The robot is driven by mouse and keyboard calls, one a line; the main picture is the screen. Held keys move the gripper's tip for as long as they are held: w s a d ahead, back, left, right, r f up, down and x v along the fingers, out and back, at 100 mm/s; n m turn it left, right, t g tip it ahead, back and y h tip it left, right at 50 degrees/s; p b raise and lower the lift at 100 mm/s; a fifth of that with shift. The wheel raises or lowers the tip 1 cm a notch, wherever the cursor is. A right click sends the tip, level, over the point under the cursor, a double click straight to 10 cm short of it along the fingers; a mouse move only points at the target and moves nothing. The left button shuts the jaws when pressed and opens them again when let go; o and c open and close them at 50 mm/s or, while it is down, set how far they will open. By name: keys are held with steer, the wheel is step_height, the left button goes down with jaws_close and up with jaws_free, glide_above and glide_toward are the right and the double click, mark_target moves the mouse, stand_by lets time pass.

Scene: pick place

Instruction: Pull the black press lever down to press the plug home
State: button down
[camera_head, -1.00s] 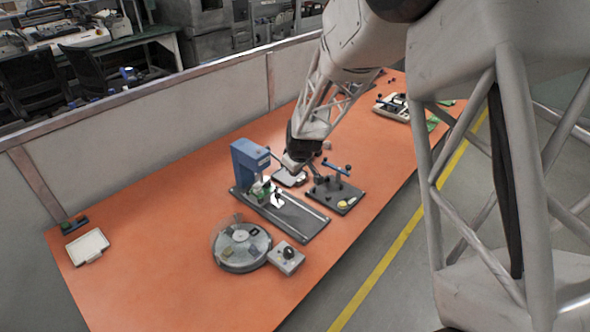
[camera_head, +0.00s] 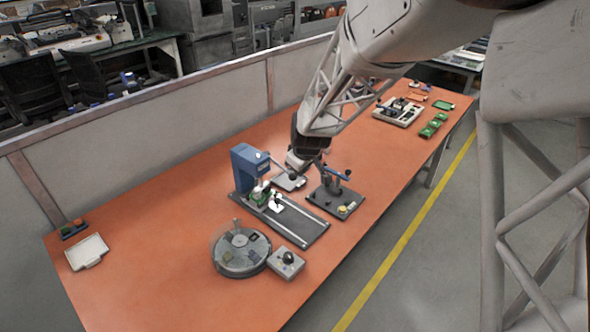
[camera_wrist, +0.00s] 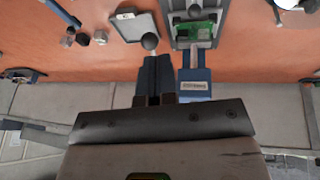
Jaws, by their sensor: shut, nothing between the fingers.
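The blue press (camera_head: 245,167) stands at the back end of a dark rail base. Its lever (camera_head: 280,166) slants out from the press head towards the right and down, near my gripper (camera_head: 299,160). In the wrist view my gripper (camera_wrist: 158,60) is shut and empty, with its fingertips close to the lever's black ball knob (camera_wrist: 149,41). I cannot tell whether they touch. The blue press (camera_wrist: 193,84) is just right of the fingers there. A green board (camera_wrist: 195,30) sits in the fixture beyond the press. The plug cannot be made out clearly.
A fixture with a blue handle (camera_head: 336,187) stands right of the rail base. A round turntable (camera_head: 241,252) and a small knob box (camera_head: 286,263) are in front. A light tray (camera_head: 87,252) lies far left. The orange table between tray and turntable is clear.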

steer(key=shift+s+d+r, duration=0.65)
steer(key=shift+s+r, duration=0.1)
steer(key=shift+s, duration=0.2)
steer(key=shift+s+d+r, duration=0.6)
steer(key=shift+s+r, duration=0.1)
steer(key=shift+s, duration=0.2)
steer(key=s+d+r+m, duration=0.25)
steer(key=s+r, duration=0.25)
steer(key=s, duration=0.3)
steer(key=s+d+r+m, duration=0.25)
steer(key=s+r, duration=0.35)
steer(key=s, duration=0.3)
steer(key=s+d+r+m, duration=0.1)
steer(key=s+d+m, duration=0.1)
steer(key=s, duration=0.7)
steer(key=s+d+r+m+g+h, duration=0.1)
steer(key=s+d+r, duration=0.1)
steer(key=s, duration=0.7)
steer(key=shift+s+d+m, duration=0.15)
steer(key=shift+s+m, duration=0.2)
steer(key=shift+m, duration=0.05)
steer(key=shift+h, duration=0.3)
